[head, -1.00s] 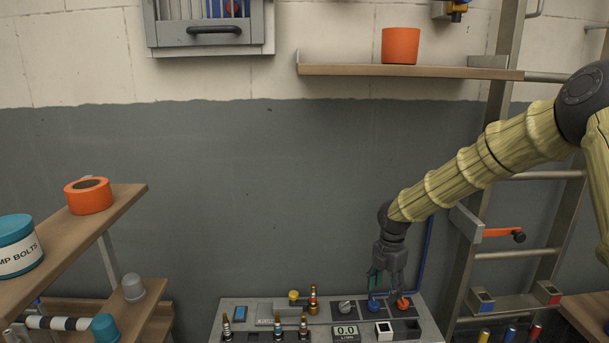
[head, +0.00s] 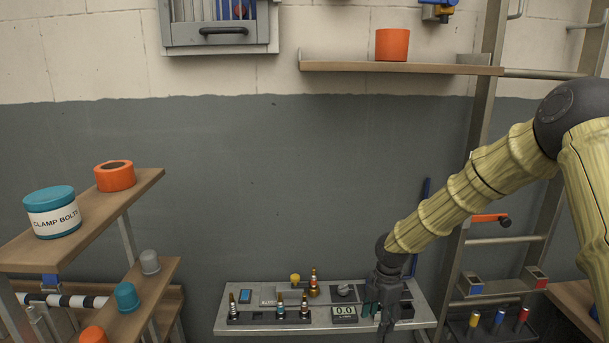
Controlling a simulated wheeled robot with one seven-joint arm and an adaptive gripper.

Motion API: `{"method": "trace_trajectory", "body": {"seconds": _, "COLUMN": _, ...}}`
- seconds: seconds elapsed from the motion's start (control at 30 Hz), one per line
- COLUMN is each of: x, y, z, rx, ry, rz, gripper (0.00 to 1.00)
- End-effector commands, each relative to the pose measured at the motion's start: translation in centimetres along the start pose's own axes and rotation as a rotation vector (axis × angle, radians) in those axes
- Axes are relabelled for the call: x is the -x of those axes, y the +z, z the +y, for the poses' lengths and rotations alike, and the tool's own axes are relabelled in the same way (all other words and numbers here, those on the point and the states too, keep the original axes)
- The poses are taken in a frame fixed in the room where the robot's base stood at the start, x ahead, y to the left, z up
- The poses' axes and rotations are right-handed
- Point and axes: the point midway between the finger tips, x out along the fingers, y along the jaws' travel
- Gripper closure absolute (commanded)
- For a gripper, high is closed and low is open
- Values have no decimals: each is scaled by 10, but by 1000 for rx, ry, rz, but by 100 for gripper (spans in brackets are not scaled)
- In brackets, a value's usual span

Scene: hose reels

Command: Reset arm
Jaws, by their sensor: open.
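My arm reaches in from the right in a ribbed yellow sleeve. My gripper (head: 378,310) points down at its end, in front of the right part of the grey control panel (head: 262,327). Its dark fingers are apart, and I see nothing held between them. The gripper hides part of the panel's right side, including the blue and orange knobs.
A shelf at left holds a CLAMP BOLTS tub (head: 52,212) and an orange roll (head: 115,176). A wall shelf (head: 420,68) bears an orange cup (head: 392,45). A metal ladder rack (head: 500,240) stands at right. The wall area between the shelves is clear.

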Motion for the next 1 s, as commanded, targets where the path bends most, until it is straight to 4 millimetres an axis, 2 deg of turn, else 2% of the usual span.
{"method": "trace_trajectory", "body": {"seconds": 0.17, "x": -52, "y": -22, "z": -24, "rx": -142, "ry": -4, "rz": 42, "gripper": 45}}
{"method": "trace_trajectory", "body": {"seconds": 0.27, "x": -91, "y": -40, "z": -46, "rx": -269, "ry": -9, "rz": 74, "gripper": 45}}
{"method": "trace_trajectory", "body": {"seconds": 0.4, "x": -153, "y": -70, "z": -90, "rx": -513, "ry": -22, "rz": 117, "gripper": 45}}
{"method": "trace_trajectory", "body": {"seconds": 0.47, "x": -178, "y": -82, "z": -112, "rx": -628, "ry": -30, "rz": 130, "gripper": 45}}
{"method": "trace_trajectory", "body": {"seconds": 0.57, "x": -216, "y": -101, "z": -152, "rx": -831, "ry": -43, "rz": 143, "gripper": 45}}
{"method": "trace_trajectory", "body": {"seconds": 0.7, "x": -262, "y": -124, "z": -216, "rx": -1136, "ry": -59, "rz": 136, "gripper": 45}}
{"method": "trace_trajectory", "body": {"seconds": 0.83, "x": -293, "y": -139, "z": -280, "rx": -1428, "ry": -57, "rz": 101, "gripper": 45}}
{"method": "trace_trajectory", "body": {"seconds": 1.0, "x": -313, "y": -147, "z": -357, "rx": -1767, "ry": -19, "rz": 29, "gripper": 45}}
